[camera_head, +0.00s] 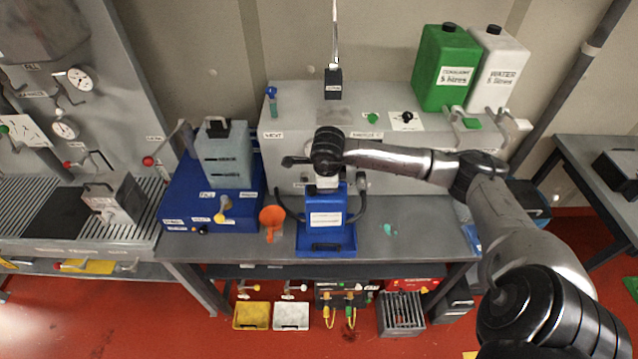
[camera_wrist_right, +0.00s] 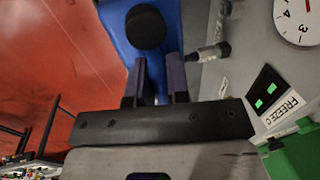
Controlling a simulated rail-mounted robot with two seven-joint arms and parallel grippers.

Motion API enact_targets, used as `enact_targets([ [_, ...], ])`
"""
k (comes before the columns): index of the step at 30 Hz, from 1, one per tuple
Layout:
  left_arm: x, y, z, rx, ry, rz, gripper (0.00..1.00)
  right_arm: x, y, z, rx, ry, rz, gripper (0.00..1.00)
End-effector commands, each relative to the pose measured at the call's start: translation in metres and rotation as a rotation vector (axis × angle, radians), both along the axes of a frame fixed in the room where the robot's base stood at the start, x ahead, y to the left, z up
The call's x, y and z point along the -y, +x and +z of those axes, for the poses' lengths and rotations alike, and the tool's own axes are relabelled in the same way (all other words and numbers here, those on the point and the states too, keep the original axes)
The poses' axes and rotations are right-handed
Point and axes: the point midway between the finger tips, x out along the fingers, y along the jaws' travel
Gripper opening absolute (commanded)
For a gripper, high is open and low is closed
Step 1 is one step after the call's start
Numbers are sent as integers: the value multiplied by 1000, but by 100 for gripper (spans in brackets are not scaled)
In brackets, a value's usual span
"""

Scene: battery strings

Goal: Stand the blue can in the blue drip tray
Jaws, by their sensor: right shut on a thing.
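The blue can (camera_head: 326,207), with a white label on its front, is upright near the front of the bench in the head view. My right gripper (camera_head: 326,180) comes down on its top and is shut on it. In the right wrist view the blue can (camera_wrist_right: 113,20) with its black cap shows beyond the two fingers (camera_wrist_right: 156,85). The blue drip tray (camera_head: 345,248) is directly below the can at the bench's front edge. The can hides much of the tray, and I cannot tell whether its base touches the tray floor. My left gripper is not in view.
An orange funnel (camera_head: 272,218) and a blue box with a grey can (camera_head: 226,152) are left of the blue can. A grey cabinet (camera_head: 290,155) stands behind, with green (camera_head: 446,65) and white (camera_head: 495,67) cans on top. The bench (camera_head: 425,235) is mostly clear to the right.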

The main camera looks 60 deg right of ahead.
Motion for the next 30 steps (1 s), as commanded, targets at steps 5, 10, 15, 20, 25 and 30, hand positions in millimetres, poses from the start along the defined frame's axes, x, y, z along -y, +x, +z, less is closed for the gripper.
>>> enact_targets([
  [5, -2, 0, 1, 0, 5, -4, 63, 4, -1, 1, 7, -2, -41, 0],
  [10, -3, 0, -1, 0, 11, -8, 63, 4, -1, -4, 7, -2, -46, 0],
  [15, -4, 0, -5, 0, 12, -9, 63, 4, -1, -11, 7, -2, -44, 0],
  [20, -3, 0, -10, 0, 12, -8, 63, 4, -1, -20, 7, -2, -44, 0],
  [25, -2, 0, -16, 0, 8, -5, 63, 4, -1, -32, 7, -2, -44, 0],
  [30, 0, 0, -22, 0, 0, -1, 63, 4, -1, -45, 6, -2, -45, 0],
])
